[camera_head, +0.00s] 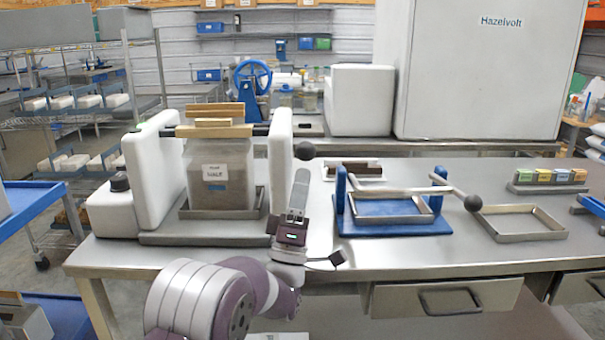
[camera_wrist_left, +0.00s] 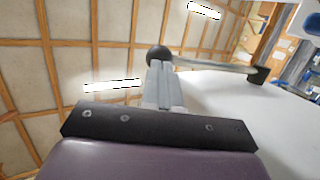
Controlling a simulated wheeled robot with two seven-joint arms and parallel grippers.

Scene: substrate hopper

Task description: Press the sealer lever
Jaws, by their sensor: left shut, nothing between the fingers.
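The sealer is a white machine (camera_head: 150,180) with two upright posts at the left of the bench. A dark bar crosses its top, and its lever ends in a black ball knob (camera_head: 305,150). The knob also shows in the left wrist view (camera_wrist_left: 159,55), with a grey rod (camera_wrist_left: 215,65) running right from it. My left gripper (camera_head: 301,175) is shut and empty, pointing up, its tips just below the knob. In the wrist view the fingertips (camera_wrist_left: 160,66) overlap the knob's lower edge; I cannot tell whether they touch. My right gripper is not in view.
A labelled bag (camera_head: 220,178) stands in a tray between the posts, with wooden blocks (camera_head: 214,122) above it. A large white cabinet (camera_head: 480,70) stands behind.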

